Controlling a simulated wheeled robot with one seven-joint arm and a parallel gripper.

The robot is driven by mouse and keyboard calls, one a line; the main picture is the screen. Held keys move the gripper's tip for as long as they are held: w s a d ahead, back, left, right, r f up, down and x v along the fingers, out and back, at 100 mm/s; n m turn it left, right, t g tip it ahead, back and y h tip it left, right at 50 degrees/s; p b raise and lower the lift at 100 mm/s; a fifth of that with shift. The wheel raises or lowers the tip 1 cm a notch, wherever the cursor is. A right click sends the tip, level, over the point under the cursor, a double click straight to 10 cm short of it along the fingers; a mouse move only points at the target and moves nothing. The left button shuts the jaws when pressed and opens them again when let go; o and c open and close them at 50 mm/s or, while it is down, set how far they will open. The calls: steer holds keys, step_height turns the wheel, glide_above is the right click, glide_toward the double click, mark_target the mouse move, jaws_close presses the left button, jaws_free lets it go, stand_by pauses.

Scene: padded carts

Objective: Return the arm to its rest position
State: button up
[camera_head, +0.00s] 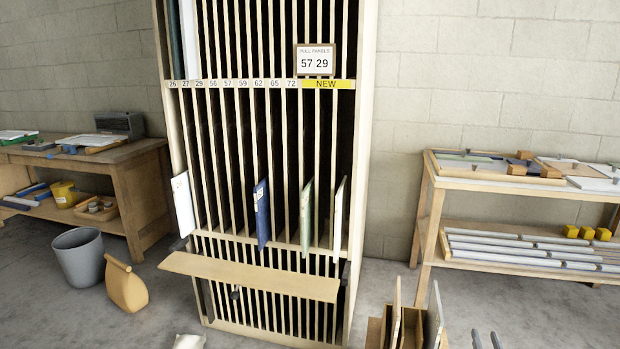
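No arm links can be made out in the head view. Two short, parallel grey prongs poke up at the bottom edge, right of centre, a little apart from each other. I cannot tell whether they are the fingers of my gripper or part of a cart, and whatever bears them is cut off by the frame. Nothing shows between them. They appear just right of a wooden slotted holder (375,333) with upright panels (434,318) in it.
A tall slotted rack (361,120) stands in the middle, with several panels sticking out and a tilted board (250,276) low across its front. A workbench (135,180) stands left, a shelf table (429,215) right. A grey bin (80,258) and tan container (127,287) stand on the floor.

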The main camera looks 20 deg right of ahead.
steer(key=w+a+r+n+g+y+p, duration=0.1)
steer(key=w+a+r+n+y+p, duration=0.55)
steer(key=w+a, duration=0.7)
steer(key=w+a+r+n+g+y+p, duration=0.1)
steer(key=a+r+g+y+p, duration=0.1)
steer(key=a+r, duration=0.55)
steer(key=a+r+g+y+p, duration=0.2)
steer(key=a+r, duration=0.2)
steer(key=a, duration=0.7)
steer(key=s+a+r+g+p, duration=0.4)
steer(key=s+a+r, duration=0.3)
steer(key=a, duration=0.4)
steer(key=s+a+r+g+p, duration=0.1)
steer(key=s+a+r, duration=0.1)
steer(key=s, duration=0.5)
steer(key=s+a+r+m+g+h+p, duration=0.1)
steer(key=s+a+r+g+p, duration=0.1)
steer(key=s, duration=0.6)
steer(key=shift+s+a+r, duration=0.25)
steer(key=shift+s+a, duration=0.05)
steer(key=shift+a, duration=0.6)
steer(key=shift+c, duration=0.3)
